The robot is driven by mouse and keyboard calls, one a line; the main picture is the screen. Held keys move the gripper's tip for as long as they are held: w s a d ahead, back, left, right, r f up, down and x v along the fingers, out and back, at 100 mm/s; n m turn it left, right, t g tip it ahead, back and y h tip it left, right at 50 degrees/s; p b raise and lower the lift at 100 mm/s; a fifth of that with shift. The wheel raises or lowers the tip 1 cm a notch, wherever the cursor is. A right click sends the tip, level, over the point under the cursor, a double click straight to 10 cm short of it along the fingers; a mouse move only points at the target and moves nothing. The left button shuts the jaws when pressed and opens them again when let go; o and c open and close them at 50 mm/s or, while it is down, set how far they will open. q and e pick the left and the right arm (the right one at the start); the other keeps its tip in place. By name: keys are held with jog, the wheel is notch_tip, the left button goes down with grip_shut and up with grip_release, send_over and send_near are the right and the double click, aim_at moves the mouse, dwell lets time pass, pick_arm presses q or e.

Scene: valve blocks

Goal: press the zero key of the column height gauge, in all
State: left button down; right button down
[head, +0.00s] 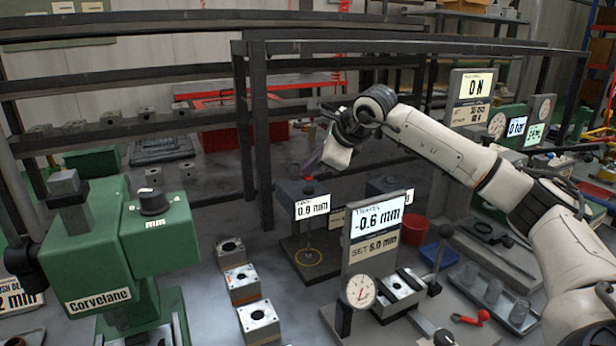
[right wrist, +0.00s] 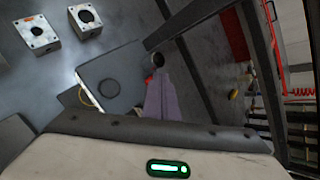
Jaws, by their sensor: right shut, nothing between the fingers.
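The column height gauge (head: 292,190) stands behind the middle of the bench, a dark box on a column with a small lit mm display (head: 312,206). A small red key (head: 308,178) is on its top; red also shows beside the fingers in the right wrist view (right wrist: 148,80). My right gripper (head: 311,166) is shut and empty, its purplish fingers pointing down just above the key. I cannot tell whether the fingertips touch it. The fingers also show in the right wrist view (right wrist: 158,92). My left gripper is out of view.
A second display stand (head: 375,218) reading -0.6 mm, with a dial (head: 361,291), stands in front to the right. Valve blocks (head: 243,284) line up in front left. A green Corvelane machine (head: 100,235) fills the left. Dark rack posts (head: 262,130) rise close to my right gripper.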

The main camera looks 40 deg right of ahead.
jog(key=shift+r+p, duration=0.75)
jog(key=shift+r, duration=0.1)
notch_tip(320, 180, up, 5)
jog(key=p, duration=0.4)
dwell(0.9)
